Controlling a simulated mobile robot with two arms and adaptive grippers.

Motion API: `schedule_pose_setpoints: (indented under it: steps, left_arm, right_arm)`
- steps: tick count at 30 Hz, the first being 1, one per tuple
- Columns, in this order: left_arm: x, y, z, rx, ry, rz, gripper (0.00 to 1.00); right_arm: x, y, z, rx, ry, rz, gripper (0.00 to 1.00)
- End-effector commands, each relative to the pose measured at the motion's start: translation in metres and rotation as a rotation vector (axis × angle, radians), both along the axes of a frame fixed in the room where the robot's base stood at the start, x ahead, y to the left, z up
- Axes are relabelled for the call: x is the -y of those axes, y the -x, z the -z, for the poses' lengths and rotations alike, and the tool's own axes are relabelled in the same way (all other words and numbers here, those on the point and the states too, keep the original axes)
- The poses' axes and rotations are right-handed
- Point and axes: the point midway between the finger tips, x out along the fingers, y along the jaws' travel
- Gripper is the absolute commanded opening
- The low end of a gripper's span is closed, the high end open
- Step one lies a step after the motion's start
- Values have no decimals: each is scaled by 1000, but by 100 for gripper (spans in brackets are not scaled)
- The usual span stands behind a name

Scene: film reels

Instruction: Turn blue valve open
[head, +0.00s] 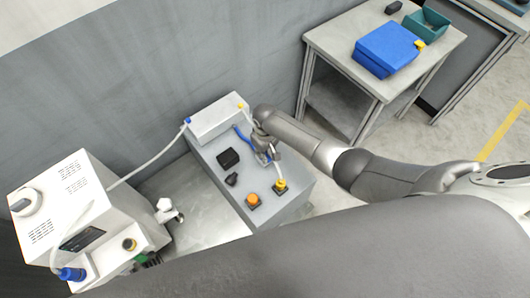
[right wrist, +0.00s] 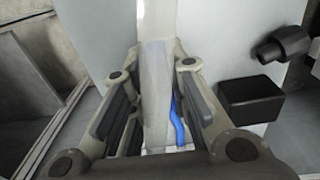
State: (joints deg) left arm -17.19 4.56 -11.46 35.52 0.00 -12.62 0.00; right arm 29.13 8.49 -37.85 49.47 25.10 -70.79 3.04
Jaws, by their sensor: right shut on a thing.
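The blue valve handle (head: 243,138) is a thin, bent blue bar on top of the grey box. It is partly hidden by my right gripper (head: 266,147). In the right wrist view the blue bar (right wrist: 178,127) shows behind a pale hose (right wrist: 157,90) and beside the right-hand finger. My right gripper (right wrist: 157,108) has its fingers on both sides of the hose and looks shut on it. Whether it also touches the blue bar cannot be told. The hose ends at a yellow connector (head: 281,185) on the box. My left gripper is out of view.
The grey box (head: 225,165) also carries a black block (head: 228,158), an orange knob (head: 253,199) and a white unit (head: 215,120). A white machine (head: 70,195) stands at left. A table (head: 334,40) with a blue case (head: 387,49) stands at upper right.

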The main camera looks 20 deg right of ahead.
Motion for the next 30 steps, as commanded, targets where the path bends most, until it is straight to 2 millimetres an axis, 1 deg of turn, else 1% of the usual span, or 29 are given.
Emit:
schedule_pose_setpoints:
  steps: [15,16,21,30]
  left_arm:
    - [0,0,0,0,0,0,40]
    - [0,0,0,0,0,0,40]
    - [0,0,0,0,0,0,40]
    - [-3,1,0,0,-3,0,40]
  right_arm:
    - [0,0,0,0,0,-22,0]
    - [0,0,0,0,0,-22,17]
    - [0,0,0,0,0,-21,38]
    - [0,0,0,0,0,-20,38]
